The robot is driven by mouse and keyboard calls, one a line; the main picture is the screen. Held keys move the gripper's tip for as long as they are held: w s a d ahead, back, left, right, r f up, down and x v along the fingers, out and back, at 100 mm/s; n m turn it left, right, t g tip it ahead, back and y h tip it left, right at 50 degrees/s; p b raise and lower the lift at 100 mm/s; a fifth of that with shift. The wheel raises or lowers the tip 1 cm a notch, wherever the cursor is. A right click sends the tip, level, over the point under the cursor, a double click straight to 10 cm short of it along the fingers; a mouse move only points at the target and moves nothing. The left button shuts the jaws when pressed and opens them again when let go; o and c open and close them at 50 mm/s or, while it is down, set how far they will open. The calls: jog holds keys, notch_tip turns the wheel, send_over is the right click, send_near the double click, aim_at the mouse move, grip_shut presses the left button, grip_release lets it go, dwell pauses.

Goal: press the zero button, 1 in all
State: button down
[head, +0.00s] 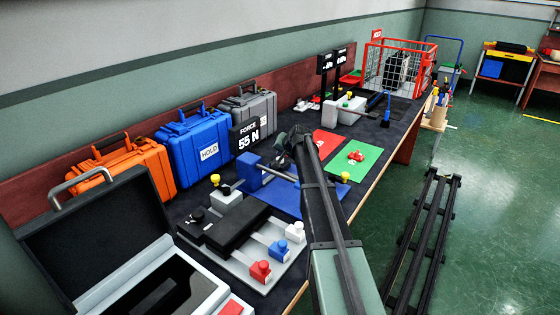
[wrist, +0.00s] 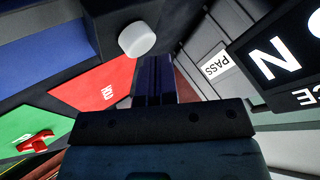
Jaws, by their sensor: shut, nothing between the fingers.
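A black display reading "FORCE 55 N" (head: 249,135) stands in front of the cases; part of it shows large in the wrist view (wrist: 272,58). A blue device (head: 252,172) with a metal rod sits beside it on a blue mat. My gripper (head: 292,143) is above the bench, to the right of the display; its shut, empty fingers (wrist: 154,80) show in the wrist view. Close beyond them is a round white button-like cap (wrist: 137,39) on a dark body. I can read no zero marking on it. In the head view my arm hides it.
A red mat (head: 326,142) and a green mat (head: 352,163) with a red part lie right of my arm. An orange case (head: 118,172), a blue case (head: 196,145) and a grey case stand along the wall. A grey fixture (head: 285,232) is nearer.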

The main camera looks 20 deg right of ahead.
jog(key=shift+f+b, duration=0.5)
jog(key=shift+b, duration=0.1)
dwell(0.6)
dwell(0.3)
jog(key=shift+r+p, duration=0.95)
jog(key=shift+p, duration=0.05)
notch_tip(320, 180, up, 5)
jog(key=p, duration=0.5)
jog(key=shift+r, duration=0.15)
